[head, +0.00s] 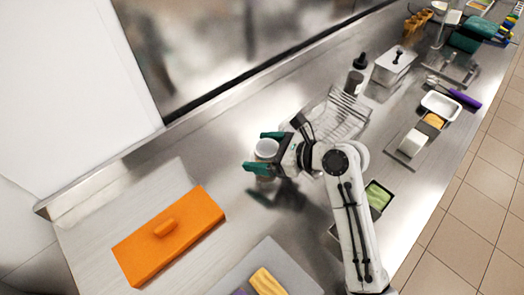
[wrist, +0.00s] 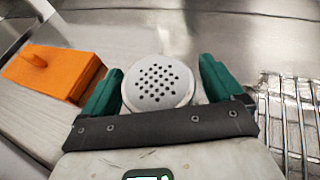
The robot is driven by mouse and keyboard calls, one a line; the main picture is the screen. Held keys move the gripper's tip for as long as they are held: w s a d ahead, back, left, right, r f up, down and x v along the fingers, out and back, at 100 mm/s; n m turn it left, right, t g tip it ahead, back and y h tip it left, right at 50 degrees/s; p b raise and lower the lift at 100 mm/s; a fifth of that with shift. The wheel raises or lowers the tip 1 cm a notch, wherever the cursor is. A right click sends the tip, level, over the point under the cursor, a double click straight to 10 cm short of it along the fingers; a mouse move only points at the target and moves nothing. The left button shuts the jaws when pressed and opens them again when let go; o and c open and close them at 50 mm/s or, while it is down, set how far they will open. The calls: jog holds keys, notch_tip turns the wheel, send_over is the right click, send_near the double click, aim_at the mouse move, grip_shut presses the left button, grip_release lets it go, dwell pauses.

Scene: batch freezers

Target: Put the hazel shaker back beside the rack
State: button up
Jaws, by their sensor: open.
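A shaker with a round, pale lid full of dark holes (wrist: 157,84) stands between the green fingers of my gripper (wrist: 160,92) in the wrist view. There is a visible gap on its right side, and the left finger is close to it. In the head view the shaker (head: 266,149) stands upright on the steel counter between the fingers of my gripper (head: 264,152). My gripper is open around it. The wire rack (head: 338,115) lies just right of my gripper; it also shows at the right of the wrist view (wrist: 296,115).
An orange lidded box (head: 168,235) stands at the left, with bare counter between it and the shaker. Behind the rack are a dark-topped bottle (head: 354,82) and a white lidded container (head: 393,64). A green-filled tray (head: 378,196) is beside my arm. A steel wall edges the back.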

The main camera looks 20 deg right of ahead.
jog(key=v, duration=1.1)
jog(key=shift+s+d+b, duration=0.25)
jog(key=shift+s+b, duration=0.05)
jog(key=shift+s+r, duration=0.1)
